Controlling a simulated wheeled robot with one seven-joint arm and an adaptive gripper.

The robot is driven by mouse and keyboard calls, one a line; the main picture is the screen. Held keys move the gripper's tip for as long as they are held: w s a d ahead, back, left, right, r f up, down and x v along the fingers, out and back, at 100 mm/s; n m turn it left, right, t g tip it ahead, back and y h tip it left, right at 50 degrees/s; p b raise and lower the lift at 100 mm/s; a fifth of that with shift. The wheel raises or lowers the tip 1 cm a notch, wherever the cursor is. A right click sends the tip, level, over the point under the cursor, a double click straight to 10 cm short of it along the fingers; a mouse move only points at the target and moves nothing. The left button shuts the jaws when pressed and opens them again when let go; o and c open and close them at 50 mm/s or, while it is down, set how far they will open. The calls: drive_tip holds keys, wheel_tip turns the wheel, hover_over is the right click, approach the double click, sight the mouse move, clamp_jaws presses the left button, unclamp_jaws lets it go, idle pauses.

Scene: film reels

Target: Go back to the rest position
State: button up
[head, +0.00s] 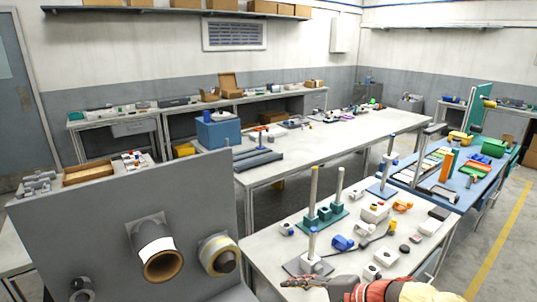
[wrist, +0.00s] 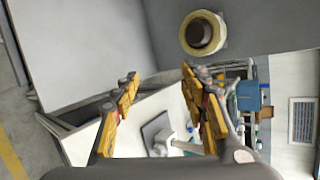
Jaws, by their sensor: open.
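My gripper (head: 303,283) is at the bottom of the head view, in front of the near table's front edge and right of the upright grey panel (head: 120,195). In the wrist view my gripper (wrist: 160,75) has its two yellow-padded fingers spread wide with nothing between them. A white and brown reel (head: 160,262) and a pale yellow reel with a dark hub (head: 220,255) sit on the panel's face. A pale yellow ring-shaped reel (wrist: 203,33) shows beyond the fingers in the wrist view, apart from them.
The near table (head: 262,250) holds upright posts on bases (head: 313,200) and several small blocks. A blue-topped table (head: 455,185) with tools stands to the right. A long white table (head: 330,140) runs behind. Open floor with a yellow line (head: 497,240) lies at far right.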

drive_tip(key=s+d+r+n+g+h+p, duration=0.1)
drive_tip(key=s+r+n+h, duration=0.1)
drive_tip(key=s+n, duration=0.3)
drive_tip(key=s+d+r+n+g+h, duration=0.1)
drive_tip(key=s+r+n+g+h, duration=0.1)
drive_tip(key=s, duration=0.6)
drive_tip(key=s+d+r+n+t+h+p, duration=0.1)
drive_tip(key=s+d+r+n+h, duration=0.3)
drive_tip(key=d, duration=0.5)
drive_tip(key=shift+s+d+r+t+h, duration=0.3)
drive_tip(key=shift+s+t+h, duration=0.2)
drive_tip(key=shift+s+h, duration=0.3)
